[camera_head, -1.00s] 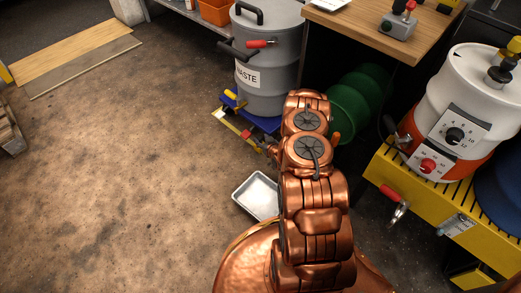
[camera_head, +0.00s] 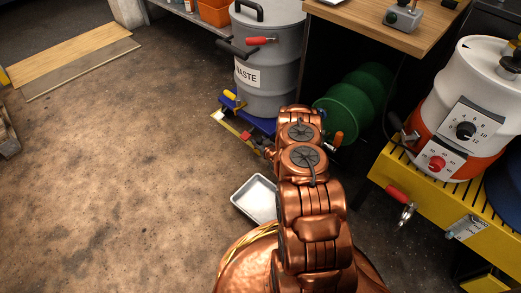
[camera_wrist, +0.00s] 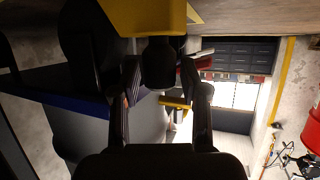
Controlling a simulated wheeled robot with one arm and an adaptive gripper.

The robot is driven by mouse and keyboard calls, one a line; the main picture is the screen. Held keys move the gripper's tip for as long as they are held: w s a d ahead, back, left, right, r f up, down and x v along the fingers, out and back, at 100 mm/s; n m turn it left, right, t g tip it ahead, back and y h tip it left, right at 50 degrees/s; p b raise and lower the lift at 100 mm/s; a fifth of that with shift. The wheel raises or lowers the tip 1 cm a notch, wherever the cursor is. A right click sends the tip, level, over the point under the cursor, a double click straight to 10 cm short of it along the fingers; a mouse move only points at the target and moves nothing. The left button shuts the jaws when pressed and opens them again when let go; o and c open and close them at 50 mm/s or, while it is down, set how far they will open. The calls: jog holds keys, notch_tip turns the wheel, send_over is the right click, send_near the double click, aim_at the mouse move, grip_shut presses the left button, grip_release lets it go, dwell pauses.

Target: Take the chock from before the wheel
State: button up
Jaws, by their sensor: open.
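In the wrist view, which looks upside down, a yellow block (camera_wrist: 145,15), apparently the chock, sits on the floor at the top. A black knob (camera_wrist: 160,62) projects from it. A dark wheel (camera_wrist: 88,45) is just left of it under the blue dolly (camera_wrist: 50,92). My gripper (camera_wrist: 160,72) is open, with one finger on each side of the knob; I cannot tell whether they touch it. In the head view, my copper arm hides the gripper and the chock. The grey waste drum (camera_head: 268,75) stands on the blue dolly (camera_head: 262,123).
A metal tray (camera_head: 256,198) lies on the floor left of my arm. A green drum (camera_head: 350,108) lies under the bench at right. A yellow stand (camera_head: 425,205) holds a white and orange drum (camera_head: 465,110). The floor at left is open.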

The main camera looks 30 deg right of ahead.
jog(key=shift+w+d+f, duration=0.1)
jog(key=shift+w+f, duration=0.15)
jog(key=shift+w, duration=0.3)
grip_shut()
